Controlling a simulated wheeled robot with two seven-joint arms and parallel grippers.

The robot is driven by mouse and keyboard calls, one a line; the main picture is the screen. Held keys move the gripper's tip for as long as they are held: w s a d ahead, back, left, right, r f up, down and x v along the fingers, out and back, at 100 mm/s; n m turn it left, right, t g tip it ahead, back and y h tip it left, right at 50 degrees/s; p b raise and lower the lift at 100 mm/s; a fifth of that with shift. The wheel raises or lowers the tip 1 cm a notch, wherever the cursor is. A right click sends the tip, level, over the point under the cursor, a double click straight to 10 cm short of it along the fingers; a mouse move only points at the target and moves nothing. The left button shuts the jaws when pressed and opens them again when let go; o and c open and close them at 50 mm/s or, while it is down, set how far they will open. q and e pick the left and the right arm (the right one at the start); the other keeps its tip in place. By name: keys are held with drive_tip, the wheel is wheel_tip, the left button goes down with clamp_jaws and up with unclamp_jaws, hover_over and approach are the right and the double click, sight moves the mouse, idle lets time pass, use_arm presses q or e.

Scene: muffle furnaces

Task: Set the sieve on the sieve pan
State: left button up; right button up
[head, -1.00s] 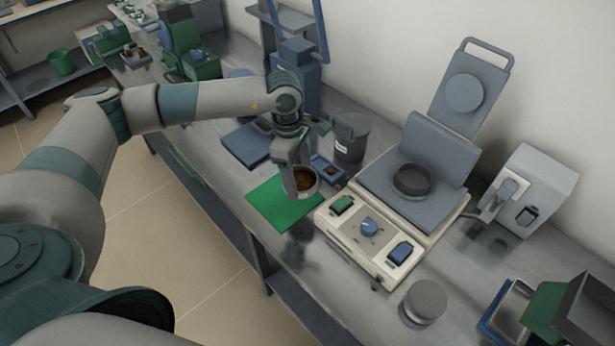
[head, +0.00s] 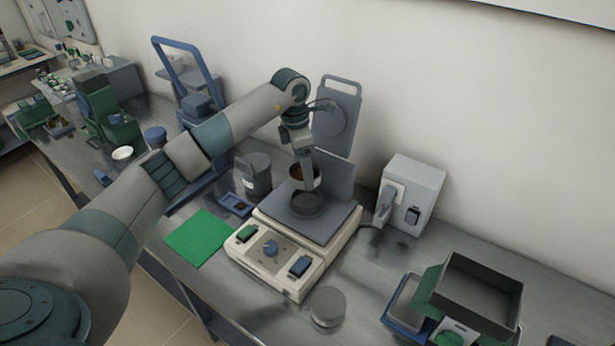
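My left gripper (head: 306,172) hangs over the beige sieve machine and is shut on the sieve (head: 298,179), a small round grey cup with brown material inside. The sieve pan (head: 307,206) is a dark round dish on the machine's grey platform. The sieve is held just above and behind the pan in the picture, partly overlapping it in view. I cannot tell the exact gap between them. The gripper's fingers hide part of the sieve's right side. My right gripper is not in view.
A green mat (head: 199,238) lies bare to the left. A dark canister (head: 257,176), a grey round lid (head: 327,304), a grey box (head: 418,190) and an open bin (head: 478,303) stand around.

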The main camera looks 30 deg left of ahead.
use_arm(q)
drive_tip(key=shift+w+d, duration=0.1)
drive_tip(key=shift+d, duration=0.1)
drive_tip(key=shift+a, duration=0.15)
drive_tip(key=shift+f, duration=0.7)
drive_tip(key=shift+f+b, duration=0.85)
drive_tip(key=shift+f, duration=0.45)
drive_tip(key=shift+f+b, duration=0.3)
drive_tip(key=shift+b, duration=0.05)
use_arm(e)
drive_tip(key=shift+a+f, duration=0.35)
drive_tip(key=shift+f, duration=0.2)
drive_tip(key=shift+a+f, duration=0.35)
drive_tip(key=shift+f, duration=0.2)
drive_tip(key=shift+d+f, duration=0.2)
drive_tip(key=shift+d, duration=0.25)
